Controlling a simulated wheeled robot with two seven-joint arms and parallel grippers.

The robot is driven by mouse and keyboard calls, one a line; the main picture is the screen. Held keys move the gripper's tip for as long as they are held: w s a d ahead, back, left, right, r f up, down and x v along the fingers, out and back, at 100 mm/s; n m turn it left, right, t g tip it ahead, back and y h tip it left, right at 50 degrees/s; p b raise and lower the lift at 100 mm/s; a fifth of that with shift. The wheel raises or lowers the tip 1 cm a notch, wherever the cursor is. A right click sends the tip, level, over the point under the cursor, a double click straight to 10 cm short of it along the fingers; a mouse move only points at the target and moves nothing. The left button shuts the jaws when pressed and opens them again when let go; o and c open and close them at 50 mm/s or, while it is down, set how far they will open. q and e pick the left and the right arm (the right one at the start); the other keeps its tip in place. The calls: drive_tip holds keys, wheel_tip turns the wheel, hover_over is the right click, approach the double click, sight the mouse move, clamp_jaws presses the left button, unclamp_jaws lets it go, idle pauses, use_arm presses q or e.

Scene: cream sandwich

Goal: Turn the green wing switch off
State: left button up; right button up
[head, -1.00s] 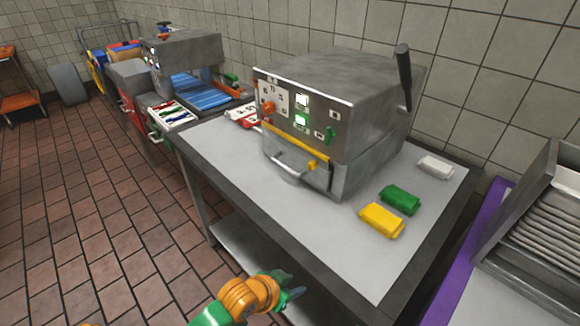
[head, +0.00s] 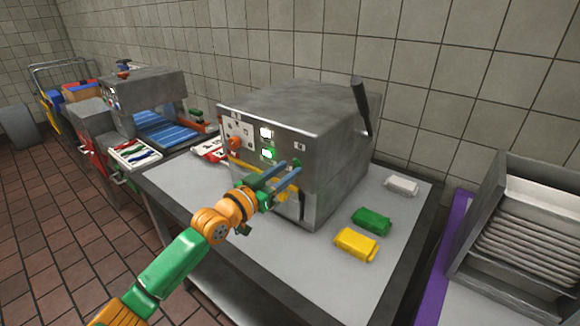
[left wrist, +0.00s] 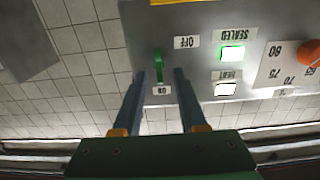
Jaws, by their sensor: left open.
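The green wing switch (left wrist: 158,66) is on the front panel of the grey sealing machine (head: 315,110). In the left wrist view the panel appears upside down, and the switch stands upright in the picture, beside an OFF label (left wrist: 186,41) and above an ON label (left wrist: 161,90). In the head view the switch (head: 297,162) is partly hidden by my fingers. My left gripper (head: 290,168) is open and empty, fingers pointing at the panel. In the left wrist view its fingertips (left wrist: 160,75) lie on either side of the switch; contact cannot be told. My right gripper is not in view.
The panel has a lit green SEALED lamp (left wrist: 232,53), a lit HEAT lamp (left wrist: 225,89) and an orange knob (left wrist: 308,54). Green (head: 371,221), yellow (head: 356,244) and white (head: 402,185) packets lie on the table right of the machine. A dark lever (head: 361,105) rises at its side.

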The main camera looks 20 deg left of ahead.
use_arm(q)
drive_tip(key=shift+x, duration=1.05)
drive_tip(key=shift+s, duration=0.1)
clamp_jaws()
